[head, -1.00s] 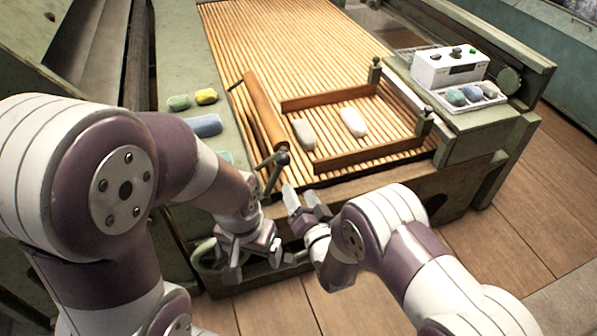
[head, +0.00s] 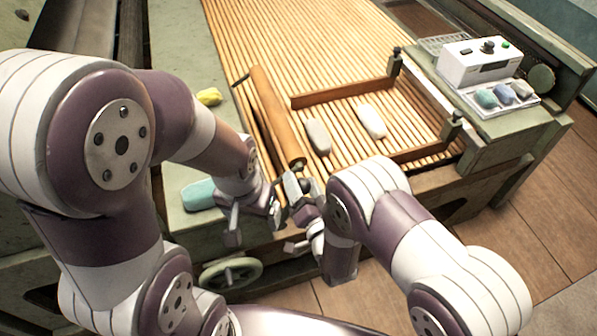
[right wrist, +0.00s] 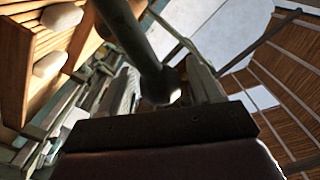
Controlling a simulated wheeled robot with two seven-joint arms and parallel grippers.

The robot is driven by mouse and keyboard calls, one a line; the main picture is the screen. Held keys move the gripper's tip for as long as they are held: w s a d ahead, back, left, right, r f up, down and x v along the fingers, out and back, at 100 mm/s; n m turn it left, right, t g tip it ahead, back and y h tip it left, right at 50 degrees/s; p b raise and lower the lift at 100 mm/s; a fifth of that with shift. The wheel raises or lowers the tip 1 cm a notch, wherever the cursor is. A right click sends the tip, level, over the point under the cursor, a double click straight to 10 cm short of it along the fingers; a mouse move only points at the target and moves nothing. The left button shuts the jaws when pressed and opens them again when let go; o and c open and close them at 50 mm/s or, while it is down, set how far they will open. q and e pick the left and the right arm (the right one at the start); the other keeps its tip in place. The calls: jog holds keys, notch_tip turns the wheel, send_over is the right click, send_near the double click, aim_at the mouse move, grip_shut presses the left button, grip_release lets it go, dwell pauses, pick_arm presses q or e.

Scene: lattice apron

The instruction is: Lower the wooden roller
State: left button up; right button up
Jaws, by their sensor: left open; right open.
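The wooden roller (head: 270,112) is a long brown cylinder in the head view, lying along the left side of the slatted bed (head: 300,50). My right gripper (head: 300,188) is open at the roller's near end. In the right wrist view, a dark rod with a rounded end (right wrist: 160,88) runs between the open fingers of my right gripper (right wrist: 163,85). I cannot tell whether they touch it. My left gripper (head: 255,222) is open and empty, left of my right gripper and in front of the machine's near edge.
A handwheel (head: 230,273) sits below. A white control box (head: 478,60) stands right.

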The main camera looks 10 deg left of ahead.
jog(key=shift+s, duration=0.1)
jog(key=shift+c, duration=0.6)
grip_shut()
jog(key=shift+w+d+f+m+b, duration=0.5)
jog(key=shift+d+m+b, duration=0.1)
jog(key=shift+d, duration=0.15)
jog(key=w+d+f+m+b, duration=0.3)
jog(key=d+f+m+b, duration=0.2)
jog(key=f+m, duration=0.3)
jog(key=shift+w+d+f+m+b, duration=0.2)
jog(key=shift+w+f+m+b, duration=0.15)
jog(key=shift+b, duration=0.45)
jog(key=shift+s, duration=0.1)
